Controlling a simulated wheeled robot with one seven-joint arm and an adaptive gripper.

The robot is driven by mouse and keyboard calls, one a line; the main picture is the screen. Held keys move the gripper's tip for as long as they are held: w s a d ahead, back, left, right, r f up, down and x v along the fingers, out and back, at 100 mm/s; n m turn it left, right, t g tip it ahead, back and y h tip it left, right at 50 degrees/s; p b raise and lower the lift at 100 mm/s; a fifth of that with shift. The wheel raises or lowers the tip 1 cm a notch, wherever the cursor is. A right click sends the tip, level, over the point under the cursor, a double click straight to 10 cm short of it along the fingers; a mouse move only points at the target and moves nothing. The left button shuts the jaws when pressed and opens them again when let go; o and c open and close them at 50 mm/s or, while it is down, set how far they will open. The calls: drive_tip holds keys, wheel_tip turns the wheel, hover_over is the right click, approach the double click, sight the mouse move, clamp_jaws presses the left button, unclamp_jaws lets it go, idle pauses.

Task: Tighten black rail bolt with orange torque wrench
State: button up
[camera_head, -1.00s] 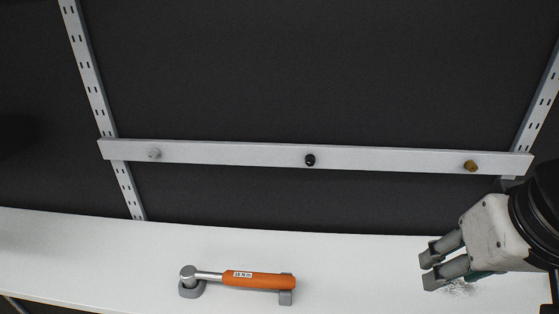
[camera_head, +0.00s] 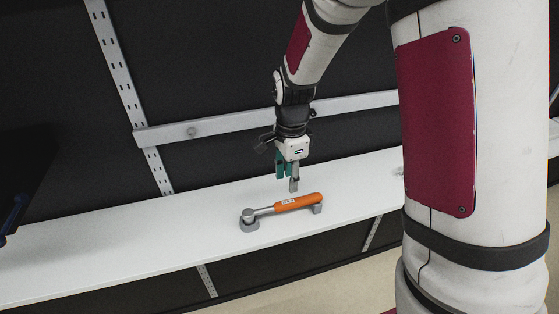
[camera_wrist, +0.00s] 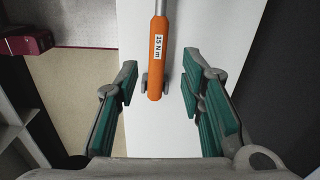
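The orange torque wrench (camera_head: 297,203), labelled 15 N m, lies on grey rests on the white shelf, its silver head to the left. My gripper (camera_head: 287,181) is above the handle, pointing down and open. In the wrist view my gripper (camera_wrist: 163,112) has its green-padded fingers spread either side of the orange handle (camera_wrist: 155,75), clear of it; the handle's end lies between them. On the grey rail (camera_head: 245,121) a silver bolt (camera_head: 192,131) shows at the left. The black rail bolt cannot be made out surely against my dark wrist. The brass bolt is hidden.
The white shelf (camera_head: 130,238) is bare left of the wrench. The rail runs above the shelf, fixed to a slotted upright (camera_head: 120,72), with my wrist in front of it. A blue object (camera_head: 14,214) shows at the far left edge. My arm covers the right side.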

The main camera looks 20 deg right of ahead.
sight(288, 202)
wheel_tip(288, 202, down, 2)
drive_tip(key=shift+m, duration=0.4)
drive_tip(key=shift+f+b, duration=1.15)
drive_tip(key=shift+f, duration=2.45)
clamp_jaws()
drive_tip(key=shift+r+p, duration=1.2)
drive_tip(key=shift+r, duration=1.85)
drive_tip(key=shift+s, duration=0.1)
